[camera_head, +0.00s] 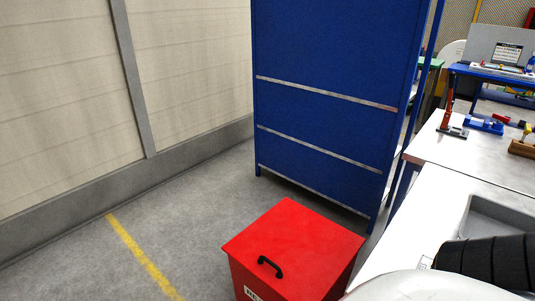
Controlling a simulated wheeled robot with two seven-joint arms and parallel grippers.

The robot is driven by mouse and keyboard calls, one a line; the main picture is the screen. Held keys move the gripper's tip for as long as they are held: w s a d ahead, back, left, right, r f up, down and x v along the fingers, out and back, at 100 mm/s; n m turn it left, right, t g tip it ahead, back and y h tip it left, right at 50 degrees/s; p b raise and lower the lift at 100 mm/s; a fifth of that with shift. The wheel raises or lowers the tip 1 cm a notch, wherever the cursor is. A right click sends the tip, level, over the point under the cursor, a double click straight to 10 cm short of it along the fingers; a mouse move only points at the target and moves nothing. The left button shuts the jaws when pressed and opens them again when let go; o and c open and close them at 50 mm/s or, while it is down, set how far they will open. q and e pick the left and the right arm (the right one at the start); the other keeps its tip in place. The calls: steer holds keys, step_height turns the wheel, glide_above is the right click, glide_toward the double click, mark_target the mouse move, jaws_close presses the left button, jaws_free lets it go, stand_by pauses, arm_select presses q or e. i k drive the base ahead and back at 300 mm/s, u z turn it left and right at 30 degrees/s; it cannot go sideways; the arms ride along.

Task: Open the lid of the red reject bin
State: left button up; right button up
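The red reject bin (250,278) stands on the floor at the bottom centre, its lower part cut off by the picture edge. Its red lid (305,240) lies flat and shut on top. A black handle (270,267) sits on the lid near its front edge. A white label with dark letters, partly cut off, is on the front face. Neither of my grippers is in view. A white and black part at the bottom right looks like one of my arms, in front of the worktable.
A blue cabinet (330,70) with pale horizontal strips stands behind the bin. A white worktable (460,190) with a grey tray (490,214) and several tools runs along the right. Grey floor with a yellow line (140,255) is clear to the left.

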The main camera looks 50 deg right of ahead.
mark_target(300, 253)
steer(key=z, duration=0.9)
steer(key=i, duration=0.8)
steer(key=z, duration=0.4)
